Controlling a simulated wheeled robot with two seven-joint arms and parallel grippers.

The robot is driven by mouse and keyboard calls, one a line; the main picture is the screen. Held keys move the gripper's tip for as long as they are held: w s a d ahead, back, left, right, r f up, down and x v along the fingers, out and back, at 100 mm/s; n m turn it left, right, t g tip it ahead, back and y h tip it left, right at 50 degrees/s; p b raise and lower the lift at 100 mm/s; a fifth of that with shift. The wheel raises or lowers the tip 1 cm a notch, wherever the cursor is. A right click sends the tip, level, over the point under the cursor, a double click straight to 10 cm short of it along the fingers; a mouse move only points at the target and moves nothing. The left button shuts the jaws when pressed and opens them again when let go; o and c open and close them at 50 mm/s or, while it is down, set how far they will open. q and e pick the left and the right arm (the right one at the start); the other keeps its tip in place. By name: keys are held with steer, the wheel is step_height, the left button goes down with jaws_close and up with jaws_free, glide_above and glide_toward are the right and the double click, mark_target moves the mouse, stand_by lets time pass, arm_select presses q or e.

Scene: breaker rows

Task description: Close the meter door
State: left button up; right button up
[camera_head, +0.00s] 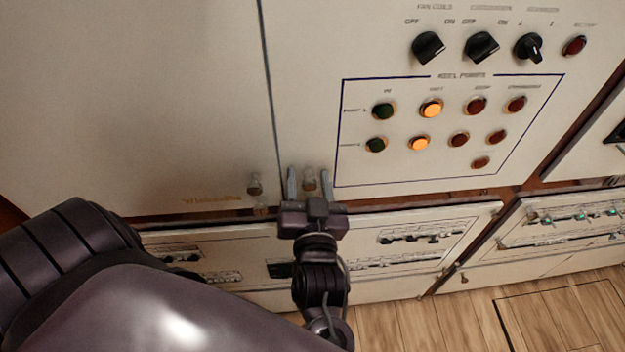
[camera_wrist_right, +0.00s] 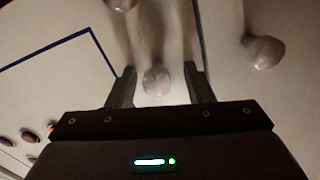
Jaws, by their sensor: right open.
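Two large cream panels meet at a dark upright seam: a plain left panel (camera_head: 130,90) and a right panel (camera_head: 305,60) with lights and switches. I cannot tell from the lettering which is the meter door. Both look about flush, with no wide gap at the seam. A small knob (camera_head: 254,184) sits low on the left panel, and another knob (camera_head: 310,180) low on the right panel. My right gripper (camera_head: 309,172) is open, its fingers on either side of the right knob. In the wrist view that knob (camera_wrist_right: 156,80) shows between the fingers, contact unclear. My left gripper is out of view.
Black rotary switches (camera_head: 428,47) and lit orange buttons (camera_head: 432,108) are on the right panel, above and right of my gripper. Lower breaker panels (camera_head: 425,236) run beneath. Wooden floor (camera_head: 440,325) lies in front. My dark arm covers the lower left.

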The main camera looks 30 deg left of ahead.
steer(key=b+v, duration=0.1)
steer(key=v, duration=0.6)
steer(key=shift+d+b, duration=0.3)
steer(key=shift+d, duration=0.05)
